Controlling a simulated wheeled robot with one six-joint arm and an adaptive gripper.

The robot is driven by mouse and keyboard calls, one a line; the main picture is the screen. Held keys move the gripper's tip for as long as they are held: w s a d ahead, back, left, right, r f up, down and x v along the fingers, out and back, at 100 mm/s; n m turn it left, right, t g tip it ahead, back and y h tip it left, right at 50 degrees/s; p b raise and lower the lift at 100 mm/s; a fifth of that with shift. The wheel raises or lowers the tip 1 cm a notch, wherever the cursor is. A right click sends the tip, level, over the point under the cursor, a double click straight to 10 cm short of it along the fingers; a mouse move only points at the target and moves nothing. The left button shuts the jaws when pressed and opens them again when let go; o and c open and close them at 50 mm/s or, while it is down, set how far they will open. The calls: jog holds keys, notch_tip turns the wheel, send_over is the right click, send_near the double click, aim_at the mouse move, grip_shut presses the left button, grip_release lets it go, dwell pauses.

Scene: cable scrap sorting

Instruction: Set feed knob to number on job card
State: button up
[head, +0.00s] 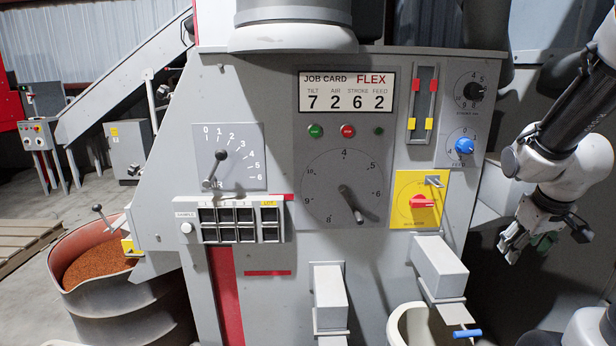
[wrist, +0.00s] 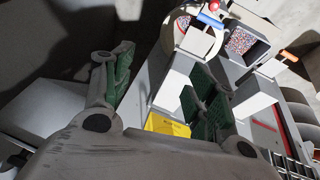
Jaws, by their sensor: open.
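The job card (head: 346,92) on the grey machine panel reads TILT 7, AIR 2, STROKE 6, FEED 2. The feed knob cannot be made out there.
A black stroke knob (head: 474,92) sits just above the feed dial. A yellow plate with a red switch (head: 422,202) is lower left of it. A grey box-shaped chute (head: 440,268) juts out below, with a blue handle (head: 467,333) lower still. A large dial (head: 344,190) is further left.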

jog(key=s+a+r+m+y, duration=0.1)
jog(key=s+a+r, duration=0.9)
jog(key=s, duration=0.3)
jog(key=shift+a+r+y, duration=0.3)
jog(key=shift+r+y, duration=0.1)
dwell(1.5)
